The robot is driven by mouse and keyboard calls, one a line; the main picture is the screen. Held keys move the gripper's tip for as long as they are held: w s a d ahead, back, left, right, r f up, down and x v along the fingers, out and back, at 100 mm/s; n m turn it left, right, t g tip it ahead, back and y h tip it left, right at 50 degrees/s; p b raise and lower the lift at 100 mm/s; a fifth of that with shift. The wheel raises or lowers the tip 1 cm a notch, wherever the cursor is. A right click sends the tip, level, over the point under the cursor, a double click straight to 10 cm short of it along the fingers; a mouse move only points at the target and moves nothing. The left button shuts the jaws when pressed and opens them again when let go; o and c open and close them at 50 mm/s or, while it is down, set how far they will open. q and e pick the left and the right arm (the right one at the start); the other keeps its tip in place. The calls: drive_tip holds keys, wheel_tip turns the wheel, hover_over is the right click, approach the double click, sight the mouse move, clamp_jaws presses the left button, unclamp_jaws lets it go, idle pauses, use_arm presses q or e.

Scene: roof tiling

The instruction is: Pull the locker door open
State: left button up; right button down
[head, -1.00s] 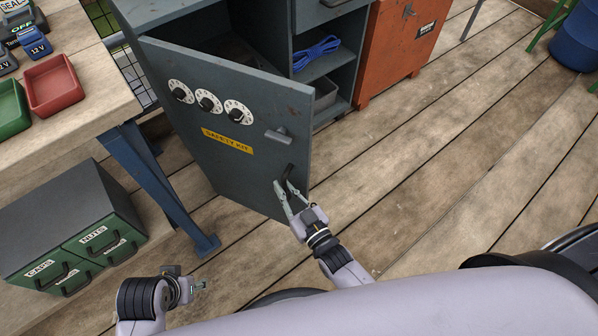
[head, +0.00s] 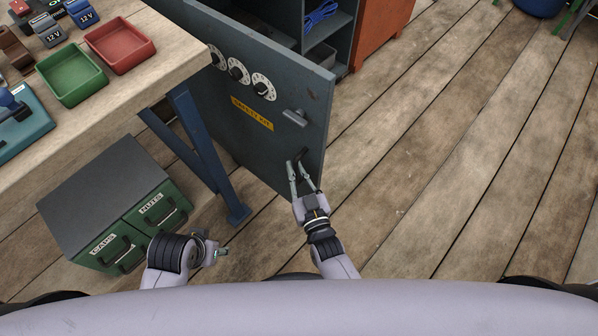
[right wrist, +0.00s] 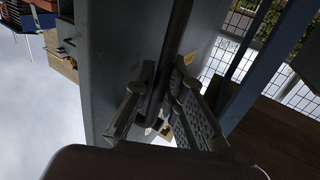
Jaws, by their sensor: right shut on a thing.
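The grey locker door (head: 262,145) stands swung open in the head view, with three dials, a yellow label and a lever (head: 295,118) on its face. Below the lever is a dark handle (head: 301,156). My right gripper (head: 303,168) is shut on this handle. In the right wrist view the fingers (right wrist: 155,95) reach to both sides of the dark handle bar, close to the grey door (right wrist: 117,50). My left gripper (head: 222,252) is low in the head view, away from the door; its fingers are too small to read.
A workbench (head: 150,75) with red and green trays stands at the left, its blue leg (head: 207,150) close to the door. A drawer cabinet (head: 110,205) sits on the floor below. An orange cabinet (head: 380,30) stands behind. The plank floor (head: 450,160) at the right is clear.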

drive_tip(key=shift+a+r, duration=0.1)
drive_tip(key=c, duration=1.7)
unclamp_jaws()
drive_tip(key=shift+o, duration=0.2)
drive_tip(key=v, duration=1.2)
drive_tip(key=shift+w, duration=0.1)
